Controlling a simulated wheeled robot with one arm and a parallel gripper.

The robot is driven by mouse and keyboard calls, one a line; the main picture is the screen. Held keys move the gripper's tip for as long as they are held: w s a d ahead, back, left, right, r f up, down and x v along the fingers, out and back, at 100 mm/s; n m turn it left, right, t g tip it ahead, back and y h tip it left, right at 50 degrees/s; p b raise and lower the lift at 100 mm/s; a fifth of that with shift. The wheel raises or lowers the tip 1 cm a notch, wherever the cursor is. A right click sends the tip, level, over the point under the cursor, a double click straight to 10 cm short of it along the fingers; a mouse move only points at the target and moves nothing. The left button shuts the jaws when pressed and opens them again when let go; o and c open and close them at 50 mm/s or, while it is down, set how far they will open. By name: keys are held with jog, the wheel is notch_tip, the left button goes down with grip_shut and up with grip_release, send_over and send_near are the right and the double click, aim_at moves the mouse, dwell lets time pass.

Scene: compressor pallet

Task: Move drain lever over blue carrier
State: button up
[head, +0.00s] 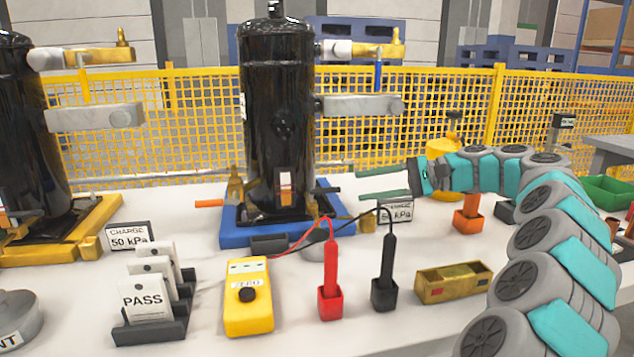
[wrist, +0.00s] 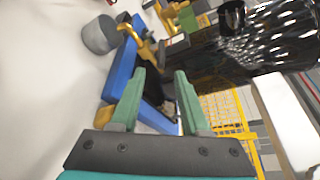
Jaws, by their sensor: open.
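The blue carrier (head: 235,235) stands on the table under the black compressor (head: 278,110). A brass valve (head: 235,184) stands at its left side, and an orange-handled lever (head: 208,203) points left from there, past the carrier's edge. I take this for the drain lever, but I cannot be sure. My gripper (head: 357,187) is to the right of the compressor, its green fingers pointing left, apart and empty. In the wrist view the open fingers (wrist: 160,74) are in front of the blue carrier (wrist: 122,72) and a brass fitting (wrist: 130,30). No contact shows.
Red (head: 330,300) and black (head: 384,292) probe holders, a yellow meter (head: 248,310) and a brass box (head: 453,282) stand in front. PASS tags (head: 146,302) are at front left. A grey side pipe (head: 360,106) juts right from the compressor. A yellow fence (head: 430,110) runs behind.

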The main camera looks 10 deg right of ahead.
aim_at(334, 190)
jog(key=x, duration=0.8)
jog(key=shift+d, duration=0.1)
grip_shut()
dwell(0.5)
